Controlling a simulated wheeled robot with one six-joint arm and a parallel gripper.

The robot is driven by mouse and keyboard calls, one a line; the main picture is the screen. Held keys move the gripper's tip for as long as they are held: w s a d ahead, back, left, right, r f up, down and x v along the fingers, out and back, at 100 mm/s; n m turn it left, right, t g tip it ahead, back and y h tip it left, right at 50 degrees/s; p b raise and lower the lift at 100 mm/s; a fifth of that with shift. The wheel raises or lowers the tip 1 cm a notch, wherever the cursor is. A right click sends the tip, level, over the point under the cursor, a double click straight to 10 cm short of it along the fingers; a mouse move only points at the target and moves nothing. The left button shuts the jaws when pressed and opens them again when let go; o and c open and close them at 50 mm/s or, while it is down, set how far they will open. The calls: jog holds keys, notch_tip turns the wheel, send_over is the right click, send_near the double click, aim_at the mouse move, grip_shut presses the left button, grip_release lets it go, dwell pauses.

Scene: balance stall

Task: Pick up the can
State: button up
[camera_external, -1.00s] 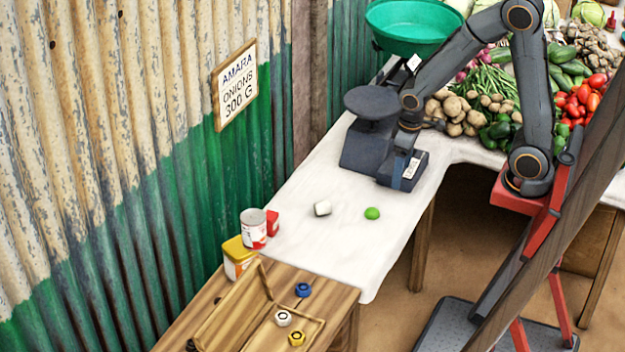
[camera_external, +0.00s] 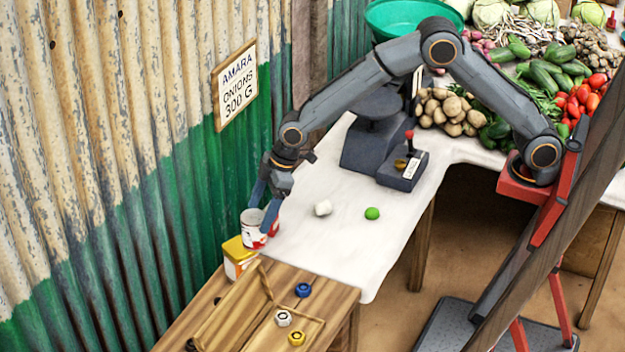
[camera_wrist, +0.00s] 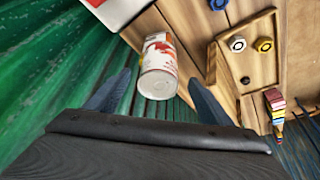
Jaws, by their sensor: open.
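The can (camera_external: 253,229) is white and red with a pale metal end. It stands upright by the corrugated wall, behind a yellow tub. My gripper (camera_external: 263,213) is above and beside it in the external view, pointing down with blue fingers that partly cover the can. In the wrist view the can (camera_wrist: 159,62) appears between the two spread fingers of my gripper (camera_wrist: 160,76), with visible gaps on both sides. The gripper is open and holds nothing. Whether a finger touches the can cannot be told from the external view.
The yellow tub (camera_external: 238,258) stands close in front of the can, and a red item (camera_external: 272,224) is beside it. The corrugated wall (camera_external: 190,190) is close on the left. A wooden tray (camera_external: 235,310) holds nuts.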

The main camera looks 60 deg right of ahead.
aim_at(253, 227)
jog(key=shift+p+x, duration=1.25)
jog(key=shift+x, duration=1.7)
jog(key=shift+c, duration=0.2)
jog(key=shift+w, duration=0.1)
jog(key=c, duration=1.5)
jog(key=shift+o, duration=0.2)
notch_tip(253, 227, up, 9)
jog(key=b, duration=0.3)
jog(key=shift+w, duration=0.1)
jog(key=p+x, duration=0.1)
jog(key=x, duration=0.8)
jog(key=shift+w+a+f, duration=0.15)
jog(key=shift+a+f, duration=0.05)
jog(key=shift+a, duration=0.05)
